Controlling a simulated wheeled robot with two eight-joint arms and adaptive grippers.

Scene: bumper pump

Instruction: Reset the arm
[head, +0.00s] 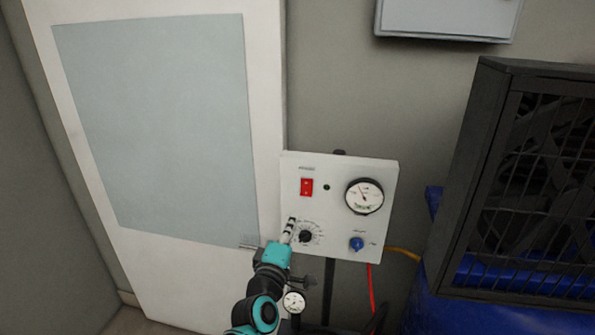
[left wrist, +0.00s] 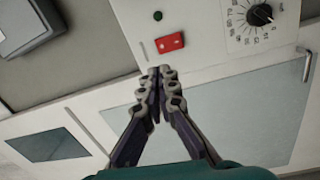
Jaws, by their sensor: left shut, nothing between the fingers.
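My left gripper (head: 290,226) is shut and empty, in front of the lower left part of the white control panel (head: 338,163). In the left wrist view its closed fingertips (left wrist: 160,71) lie just below the red switch (left wrist: 170,42). The panel carries this red switch (head: 307,187), a black dial (head: 305,236), a round gauge (head: 364,196) and a blue knob (head: 357,244). The fingertips are left of the dial in the head view. I cannot tell whether they touch the panel. My right gripper is not in view.
A white door (head: 268,110) with a pale grey pane (head: 160,120) stands left of the panel. A black caged fan (head: 530,180) and blue body (head: 440,300) stand at the right. A grey box (head: 450,15) hangs on the wall above. Red (head: 371,290) and yellow (head: 405,252) hoses run below the panel.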

